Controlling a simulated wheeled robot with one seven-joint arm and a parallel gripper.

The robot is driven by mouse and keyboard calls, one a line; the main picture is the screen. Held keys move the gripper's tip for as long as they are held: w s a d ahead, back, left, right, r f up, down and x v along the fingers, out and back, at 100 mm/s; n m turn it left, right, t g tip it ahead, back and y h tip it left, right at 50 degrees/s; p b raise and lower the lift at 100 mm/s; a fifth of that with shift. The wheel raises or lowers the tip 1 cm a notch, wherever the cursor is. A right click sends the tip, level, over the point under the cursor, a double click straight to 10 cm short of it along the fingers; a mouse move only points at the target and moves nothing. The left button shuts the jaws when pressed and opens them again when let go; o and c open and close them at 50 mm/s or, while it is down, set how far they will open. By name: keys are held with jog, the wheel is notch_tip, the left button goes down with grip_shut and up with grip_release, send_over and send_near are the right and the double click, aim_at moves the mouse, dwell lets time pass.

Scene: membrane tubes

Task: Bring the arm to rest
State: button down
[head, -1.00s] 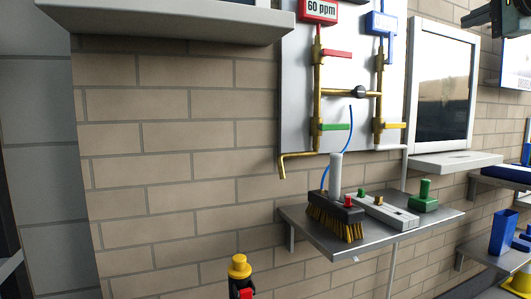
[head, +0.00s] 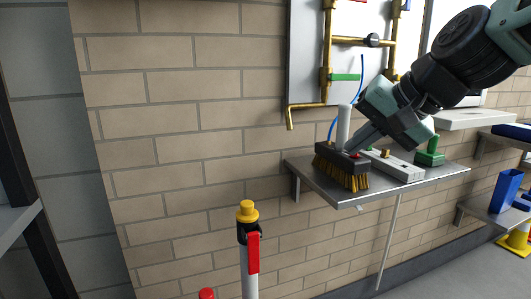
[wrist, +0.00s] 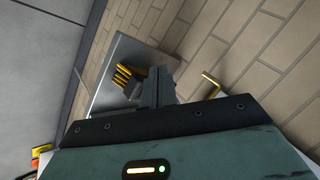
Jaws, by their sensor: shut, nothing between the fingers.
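My gripper (head: 354,149) reaches in from the upper right in the head view, angled down to the left over the grey wall shelf (head: 335,195). Its fingers are together with nothing between them. The tips show just above or in front of the dark brush (head: 342,165) with yellow bristles; I cannot tell whether they touch it. In the wrist view the closed fingers (wrist: 160,74) point towards the shelf (wrist: 112,85), with the brush's bristles (wrist: 125,75) beside the tips.
A white upright tube (head: 343,125), a pale block fixture (head: 398,167) and a green block (head: 430,156) stand on the shelf. Brass pipes (head: 328,60) with valves hang above it. A yellow-capped white post (head: 249,270) stands in front. The brick wall to the left is clear.

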jog(key=s+a+f+n+g+h, duration=0.1)
jog(key=s+f+n+g+h, duration=0.15)
jog(key=s+f+n, duration=0.6)
jog(key=s+a+f+n+g+h, duration=0.1)
jog(key=s+f+n+g+h, duration=0.2)
jog(key=s+f, duration=1.1)
notch_tip(320, 180, up, 31)
jog(key=s+g+p, duration=0.1)
jog(key=p, duration=2.8)
jog(key=shift+s+r+y, duration=0.2)
jog(key=shift+s+y, duration=0.15)
jog(key=shift+y, duration=0.1)
